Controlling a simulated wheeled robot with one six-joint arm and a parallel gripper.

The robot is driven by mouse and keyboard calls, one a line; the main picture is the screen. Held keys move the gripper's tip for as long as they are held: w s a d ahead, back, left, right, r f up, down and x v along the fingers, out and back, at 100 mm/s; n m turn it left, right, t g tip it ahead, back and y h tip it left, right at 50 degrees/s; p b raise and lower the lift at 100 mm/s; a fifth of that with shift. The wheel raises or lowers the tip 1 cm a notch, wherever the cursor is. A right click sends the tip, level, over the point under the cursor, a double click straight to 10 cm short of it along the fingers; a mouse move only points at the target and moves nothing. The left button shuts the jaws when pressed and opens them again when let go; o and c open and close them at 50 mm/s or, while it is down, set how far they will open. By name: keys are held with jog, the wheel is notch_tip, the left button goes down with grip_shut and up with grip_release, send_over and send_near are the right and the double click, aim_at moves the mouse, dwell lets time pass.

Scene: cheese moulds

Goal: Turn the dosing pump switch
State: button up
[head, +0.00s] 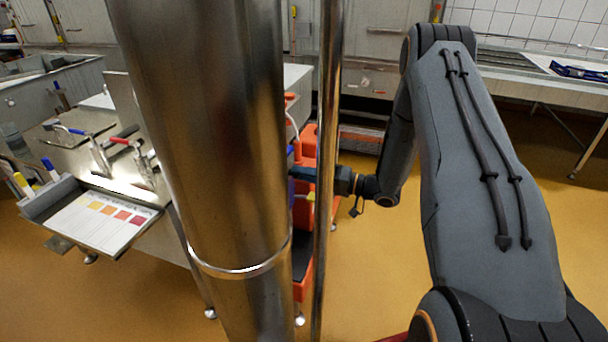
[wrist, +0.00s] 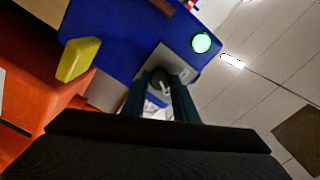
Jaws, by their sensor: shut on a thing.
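The dosing pump's blue panel (wrist: 115,45) fills the upper part of the wrist view and is tilted in the picture. The switch (wrist: 158,77) is a dark round knob with a light mark, on a grey plate (wrist: 181,62). My gripper (wrist: 158,92) is shut on the switch, with one dark finger on each side of it. The fingers hide part of the knob. A green lamp (wrist: 201,42) glows beside the plate. In the head view the orange pump unit (head: 309,143) is partly hidden by metal columns, and the switch cannot be seen there.
A yellow block (wrist: 79,59) sticks out at the left of the panel, near an orange body (wrist: 50,95). In the head view, a workbench with levers and a colour chart (head: 103,219) stands left. Yellow floor (head: 400,270) lies open below my arm.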

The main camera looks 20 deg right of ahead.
jog(key=o, duration=1)
jog(key=shift+b+v, duration=0.7)
jog(key=shift+v, duration=3.2)
